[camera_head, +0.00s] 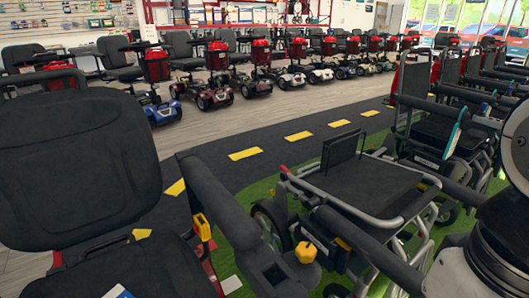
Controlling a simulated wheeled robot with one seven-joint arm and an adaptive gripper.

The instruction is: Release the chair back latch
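A chair with a large black padded back (80,165) fills the left side of the view. The back stands upright above a dark seat (150,272). A yellow lever (202,227) sits by the armrest (222,200) at the seat's right side. A yellow knob (306,252) shows farther right, near the armrest's front end. I cannot tell whether either yellow part is the back latch. A dark and grey rounded part at the lower right looks like my arm. My gripper is not visible in this view.
A folding wheelchair with a black seat (365,188) and grey frame stands in the middle right. More wheelchairs (435,125) line the right side. Scooters (210,75) stand in a row behind. A dark path with yellow dashes (298,136) runs between, with open floor.

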